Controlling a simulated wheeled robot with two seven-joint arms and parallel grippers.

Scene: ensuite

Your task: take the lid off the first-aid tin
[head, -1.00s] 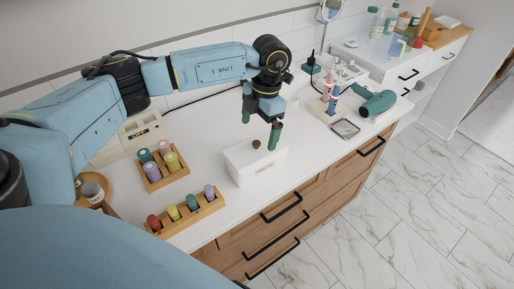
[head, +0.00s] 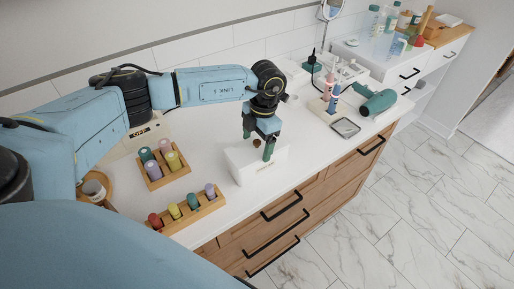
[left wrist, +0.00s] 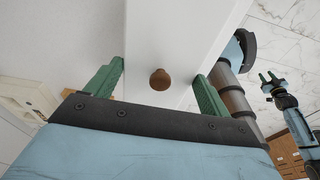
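The first-aid tin (head: 262,172) is a white box with a small label on its front, standing on the white counter. Its lid carries a round brown knob (left wrist: 160,80). My left gripper (head: 263,148) is open and points down just over the lid; its green fingers partly hide the knob in the head view. In the left wrist view my left gripper (left wrist: 160,72) has a finger on either side of the knob, with gaps to both. My right gripper (left wrist: 267,77) shows small at the right of that view, away from the tin, its fingers apart and empty.
Wooden racks of coloured bottles (head: 192,212) stand left of the tin. A phone-like tray (head: 345,128), a toothbrush stand (head: 328,108) and a green hair dryer (head: 377,102) lie to the right. The counter's front edge is close before the tin.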

